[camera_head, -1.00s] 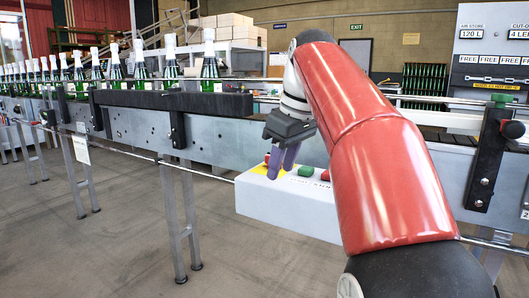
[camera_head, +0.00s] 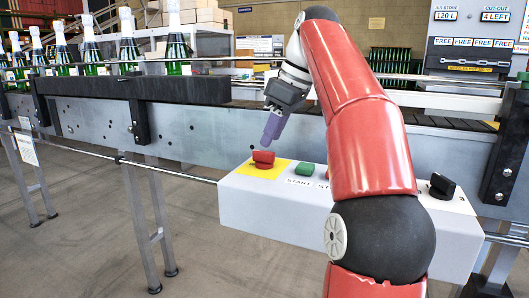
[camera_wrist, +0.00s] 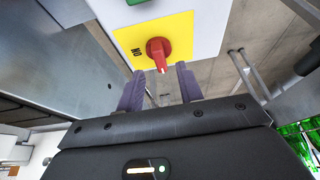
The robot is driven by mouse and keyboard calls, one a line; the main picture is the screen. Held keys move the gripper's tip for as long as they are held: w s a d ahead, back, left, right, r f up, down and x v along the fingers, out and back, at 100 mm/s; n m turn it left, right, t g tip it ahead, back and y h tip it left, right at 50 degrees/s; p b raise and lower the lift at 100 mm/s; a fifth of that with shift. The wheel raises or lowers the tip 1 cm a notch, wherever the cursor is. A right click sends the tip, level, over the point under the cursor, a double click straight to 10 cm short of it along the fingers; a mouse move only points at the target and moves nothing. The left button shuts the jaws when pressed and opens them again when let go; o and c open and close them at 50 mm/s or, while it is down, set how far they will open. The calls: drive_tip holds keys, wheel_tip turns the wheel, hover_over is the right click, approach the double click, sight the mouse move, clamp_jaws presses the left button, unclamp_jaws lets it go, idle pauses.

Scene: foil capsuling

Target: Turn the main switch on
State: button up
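The main switch is a red rotary knob (camera_head: 263,158) on a yellow plate (camera_head: 251,171) at the left end of a white control box (camera_head: 270,203). In the wrist view the red knob (camera_wrist: 158,50) has its handle pointing toward the bottom of the picture, with an ON label on the yellow plate to its left. My gripper (camera_head: 269,142) hangs tilted just above and behind the knob in the head view. In the wrist view its two purple fingers (camera_wrist: 159,68) are apart, and the handle's end shows between their tips. Contact cannot be told.
A green START button (camera_head: 305,168) is right of the switch; a red button beyond it is partly behind my arm. A black knob (camera_head: 442,186) is at the box's right end. The conveyor (camera_head: 195,122) with foil-topped bottles (camera_head: 129,50) runs behind. Floor in front is clear.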

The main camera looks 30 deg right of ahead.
sight(265, 151)
drive_tip(key=b+x, duration=0.1)
drive_tip(key=x, duration=0.3)
clamp_jaws()
